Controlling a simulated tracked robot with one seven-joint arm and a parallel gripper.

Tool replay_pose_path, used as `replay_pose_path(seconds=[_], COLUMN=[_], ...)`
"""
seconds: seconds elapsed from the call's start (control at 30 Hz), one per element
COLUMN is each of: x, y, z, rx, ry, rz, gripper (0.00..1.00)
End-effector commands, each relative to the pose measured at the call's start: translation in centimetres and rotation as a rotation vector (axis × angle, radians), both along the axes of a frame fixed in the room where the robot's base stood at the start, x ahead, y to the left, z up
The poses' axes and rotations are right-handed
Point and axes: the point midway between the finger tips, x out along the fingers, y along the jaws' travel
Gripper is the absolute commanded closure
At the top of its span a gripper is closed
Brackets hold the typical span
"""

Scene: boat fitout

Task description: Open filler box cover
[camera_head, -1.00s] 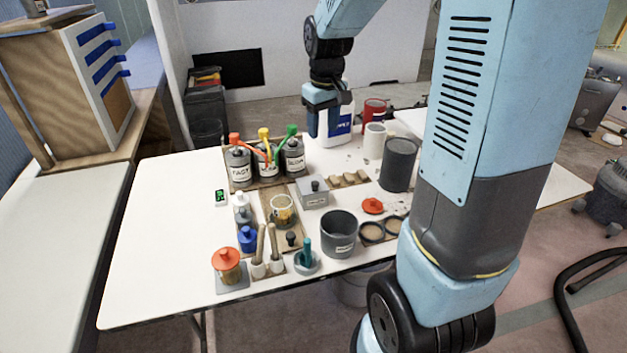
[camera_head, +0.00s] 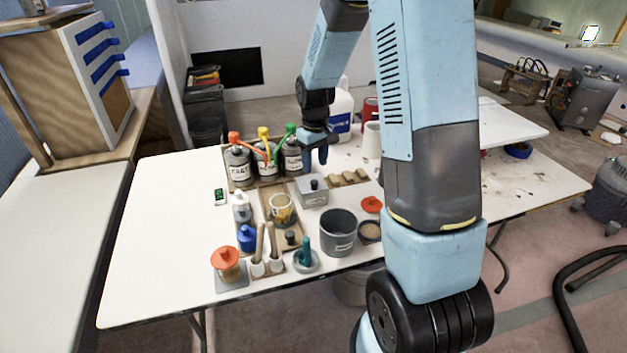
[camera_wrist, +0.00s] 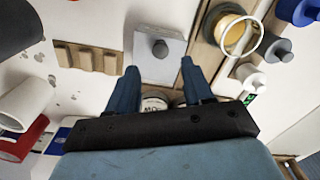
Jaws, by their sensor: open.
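The filler box is a small grey box (camera_head: 307,198) on the white table, right of the bottles, with a grey lid (camera_head: 313,187) that has a dark round knob on top. The lid is on the box. My gripper (camera_head: 318,158) is above and behind the box, pointing down. It is open and empty, and in the wrist view the two blue fingers (camera_wrist: 160,72) stand apart, touching nothing.
Three pump bottles (camera_head: 265,160) stand close left of my gripper. Wooden blocks (camera_head: 348,178) lie right of the box, a dark grey pot (camera_head: 338,234) stands in front, and a white jug (camera_head: 341,112) stands behind. The table's left side (camera_head: 155,230) is clear.

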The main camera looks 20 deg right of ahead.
Motion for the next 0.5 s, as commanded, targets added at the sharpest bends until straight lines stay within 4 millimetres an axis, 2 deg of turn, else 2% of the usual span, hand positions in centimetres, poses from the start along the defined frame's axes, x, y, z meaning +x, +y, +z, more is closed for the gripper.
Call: replay_pose_path(seconds=[0.2,0.5], x=[-0.1,0.0], y=[0.0,0.0], z=[-3.9,-6.7], rx=[0.000,0.000], ry=[0.004,0.001], rz=[0.000,-0.001], gripper=[0.49,0.49])
